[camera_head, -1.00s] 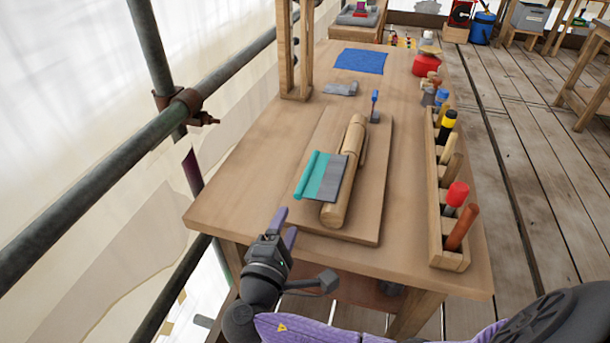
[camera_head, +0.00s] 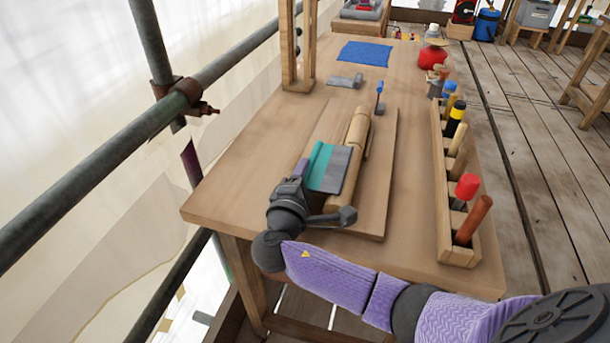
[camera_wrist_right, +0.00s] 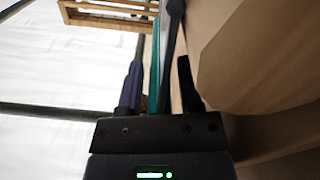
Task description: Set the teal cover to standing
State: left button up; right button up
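The teal cover (camera_head: 322,168) is a flat panel lying tilted to the left, with a grey strip (camera_head: 340,164) on its right side, beside a wooden cylinder (camera_head: 357,135) on a board. My right gripper (camera_head: 304,170) is at the cover's near left edge; its far finger is largely hidden in the head view. In the right wrist view, the fingers (camera_wrist_right: 160,85) are apart, with the teal cover (camera_wrist_right: 154,75) seen edge-on between them. Gaps show on both sides, so it does not look gripped. My left gripper is not in view.
A wooden rack (camera_head: 445,195) of tools stands along the table's right side. A wooden frame (camera_head: 298,50) rises at the back left. A small blue-topped item (camera_head: 380,95) stands behind the cylinder. The tabletop left of the board is clear.

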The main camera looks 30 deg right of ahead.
grip_shut()
jog(key=shift+f, duration=0.1)
dwell(1.1)
